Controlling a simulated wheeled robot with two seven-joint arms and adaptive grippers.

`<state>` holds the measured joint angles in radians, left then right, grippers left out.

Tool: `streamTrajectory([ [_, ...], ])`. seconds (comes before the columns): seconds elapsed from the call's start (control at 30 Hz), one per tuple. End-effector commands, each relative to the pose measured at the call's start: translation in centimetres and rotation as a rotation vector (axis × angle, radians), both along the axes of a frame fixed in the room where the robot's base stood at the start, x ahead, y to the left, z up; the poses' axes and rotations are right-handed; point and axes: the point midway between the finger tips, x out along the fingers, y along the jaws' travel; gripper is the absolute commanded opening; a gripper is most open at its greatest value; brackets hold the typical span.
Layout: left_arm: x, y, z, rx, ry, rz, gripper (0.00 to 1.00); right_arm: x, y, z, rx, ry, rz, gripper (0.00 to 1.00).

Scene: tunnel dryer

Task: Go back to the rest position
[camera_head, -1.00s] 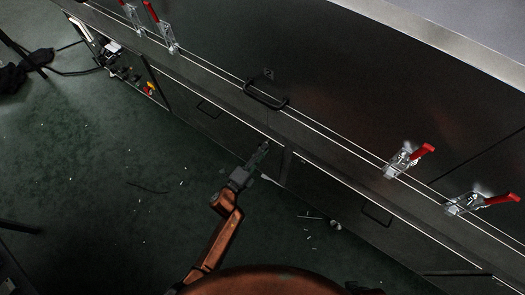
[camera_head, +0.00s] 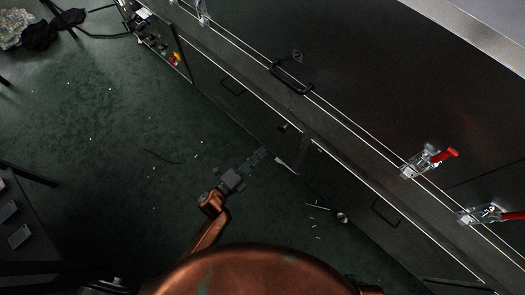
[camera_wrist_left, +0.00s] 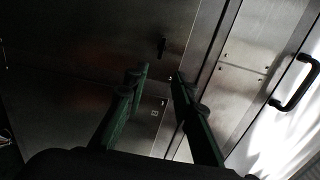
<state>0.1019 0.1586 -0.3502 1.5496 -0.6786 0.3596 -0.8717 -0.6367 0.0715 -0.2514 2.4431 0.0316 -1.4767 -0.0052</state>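My left gripper (camera_head: 250,167) is at the lower middle of the head view, above the dark green floor and in front of the tunnel dryer's dark side panel (camera_head: 370,90). In the left wrist view its two green fingers (camera_wrist_left: 161,78) stand apart with nothing between them, facing metal panels. The gap between the fingers and the panels is hard to judge. My right gripper does not show in either view.
The dryer has a black handle (camera_head: 292,78) and toggle clamps with red levers, such as this clamp (camera_head: 428,162). A black handle (camera_wrist_left: 295,84) also shows in the left wrist view.

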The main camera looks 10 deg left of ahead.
Motion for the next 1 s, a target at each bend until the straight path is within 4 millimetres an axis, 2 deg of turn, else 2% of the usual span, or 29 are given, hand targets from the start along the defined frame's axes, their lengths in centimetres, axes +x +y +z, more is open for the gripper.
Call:
streamTrajectory([
  [0.47, 0.0, 0.1, 0.0, -0.001, 0.003, 0.003, 0.24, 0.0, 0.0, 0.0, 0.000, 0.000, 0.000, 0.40],
  [0.57, -0.1, 1.2, -0.5, -0.023, 0.047, 0.045, 0.24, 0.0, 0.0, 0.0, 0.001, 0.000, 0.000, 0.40],
  [0.67, -0.7, 4.1, -1.8, -0.086, 0.170, 0.160, 0.24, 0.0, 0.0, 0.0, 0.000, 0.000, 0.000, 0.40],
  [0.77, -2.6, 8.7, -4.1, -0.196, 0.365, 0.335, 0.24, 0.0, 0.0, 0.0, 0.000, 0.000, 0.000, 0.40],
  [0.8, -3.9, 10.7, -5.2, -0.247, 0.452, 0.415, 0.24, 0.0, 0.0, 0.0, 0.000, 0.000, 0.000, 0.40],
  [0.87, -6.3, 13.5, -6.9, -0.325, 0.584, 0.532, 0.24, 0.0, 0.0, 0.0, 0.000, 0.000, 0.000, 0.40],
  [0.97, -11.3, 17.2, -9.5, -0.456, 0.801, 0.724, 0.24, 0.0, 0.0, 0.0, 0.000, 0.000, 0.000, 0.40],
  [1.0, -13.7, 18.4, -10.5, -0.507, 0.888, 0.799, 0.24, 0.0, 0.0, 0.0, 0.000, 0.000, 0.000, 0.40],
])
